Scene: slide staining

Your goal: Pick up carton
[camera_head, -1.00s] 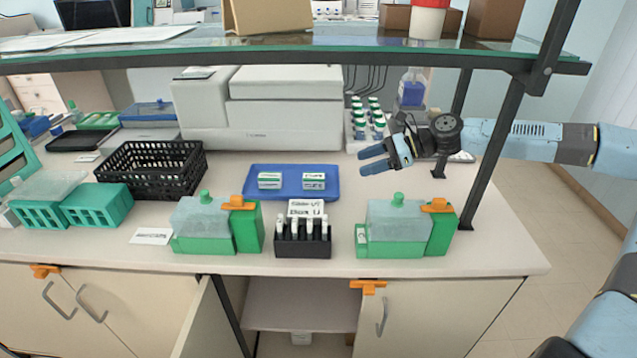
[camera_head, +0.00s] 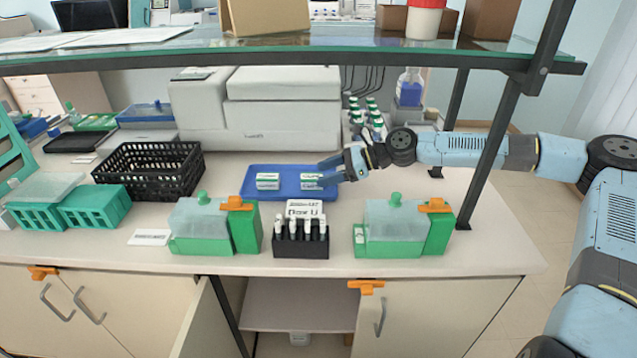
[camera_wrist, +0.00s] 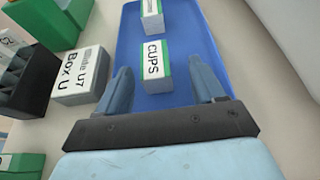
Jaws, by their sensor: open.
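Two small white and green cartons sit on the blue tray (camera_head: 290,196) on the bench. The left carton (camera_head: 267,181) and the right carton (camera_head: 311,181) show in the head view. In the wrist view the nearer carton (camera_wrist: 156,66), labelled "CUPS", stands between and just beyond my open fingers. The farther carton (camera_wrist: 152,17) is partly cut off at the top edge. My gripper (camera_head: 330,176) is at the tray's right end, beside the right carton. In the wrist view my gripper (camera_wrist: 164,92) is open and empty, one finger on each side of the near carton's line.
A white labelled box (camera_head: 305,208) and a black rack of vials (camera_head: 301,240) stand in front of the tray. Green staining containers (camera_head: 201,226) (camera_head: 391,228) flank them.

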